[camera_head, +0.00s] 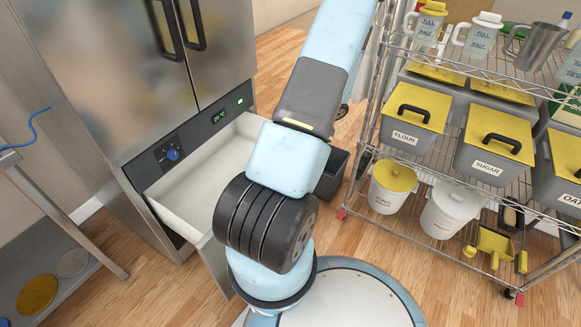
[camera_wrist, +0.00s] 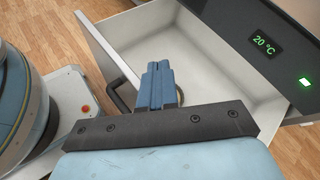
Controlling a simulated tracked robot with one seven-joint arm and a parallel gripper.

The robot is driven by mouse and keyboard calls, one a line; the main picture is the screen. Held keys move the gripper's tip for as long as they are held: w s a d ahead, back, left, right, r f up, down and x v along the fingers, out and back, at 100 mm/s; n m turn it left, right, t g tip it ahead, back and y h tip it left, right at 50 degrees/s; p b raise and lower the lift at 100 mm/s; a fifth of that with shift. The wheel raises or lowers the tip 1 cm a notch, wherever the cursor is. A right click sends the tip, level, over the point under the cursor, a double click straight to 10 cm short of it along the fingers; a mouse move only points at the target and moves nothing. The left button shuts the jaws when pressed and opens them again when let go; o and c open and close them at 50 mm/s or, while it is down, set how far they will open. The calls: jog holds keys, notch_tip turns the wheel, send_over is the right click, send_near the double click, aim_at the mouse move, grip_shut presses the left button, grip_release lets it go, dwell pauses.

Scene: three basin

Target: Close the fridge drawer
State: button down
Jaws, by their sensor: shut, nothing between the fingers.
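The fridge drawer (camera_head: 180,187) is pulled out below the steel fridge (camera_head: 123,78), and its white inside looks empty. My arm hides much of it in the head view. In the wrist view the drawer's front wall (camera_wrist: 103,46) runs diagonally at the left, with a dark loop handle (camera_wrist: 122,101) on its outer side. My gripper (camera_wrist: 159,70) is shut and empty, its blue fingers together. The fingers appear in front of the drawer's front part, close to the handle; I cannot tell whether they touch it. The head view does not show the fingers.
A wire rack (camera_head: 372,150) with labelled bins, buckets and jugs stands at the right. A dark bin (camera_head: 333,172) is on the floor behind my arm. A metal table (camera_head: 62,212) stands at the left. Some wooden floor between fridge and rack is clear.

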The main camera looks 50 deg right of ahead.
jog(key=s+d+f+m+t+h, duration=0.3)
jog(key=s+f+m+t+h, duration=0.15)
jog(key=s+f+m, duration=0.4)
jog(key=s+d+f+m+t+h, duration=0.35)
jog(key=s+f+m+t, duration=0.2)
jog(key=f, duration=0.65)
jog(key=w+a+n, duration=0.1)
jog(key=w, duration=1.2)
jog(key=shift+w+a, duration=0.15)
jog(key=shift+w, duration=0.15)
